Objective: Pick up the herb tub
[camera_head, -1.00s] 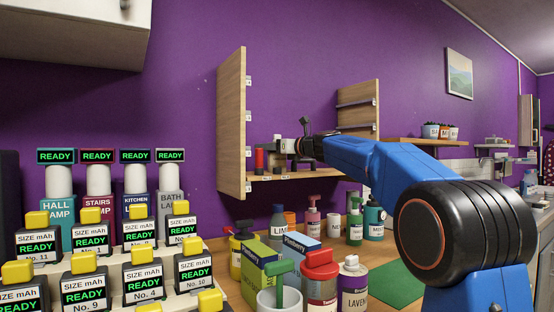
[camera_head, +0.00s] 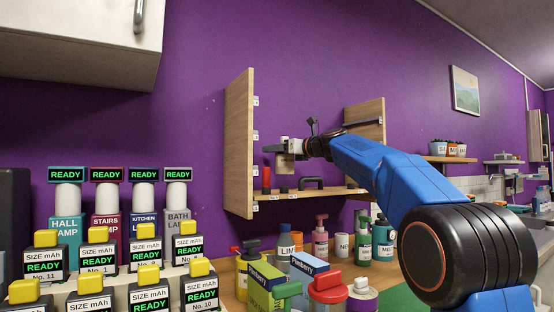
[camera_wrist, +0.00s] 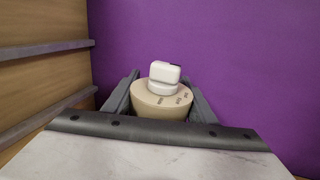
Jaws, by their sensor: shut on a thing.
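A beige round tub (camera_wrist: 160,101) with a white block-like top (camera_wrist: 164,76) is between the two grey fingers of my gripper (camera_wrist: 163,98) in the wrist view. Small dark marks on it are too small to read. My gripper (camera_head: 284,149) is shut on it. In the head view, the beige tub (camera_head: 285,163) hangs under the fingers, above the wooden shelf (camera_head: 325,193) and apart from it. I cannot read a label naming it as the herb tub.
A tall wooden side panel (camera_head: 238,145) stands just left of the gripper. A red cylinder (camera_head: 266,178) and a black handle (camera_head: 312,183) sit on the shelf below. Bottles crowd the counter. Three small labelled pots (camera_head: 439,148) stand on the right shelf.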

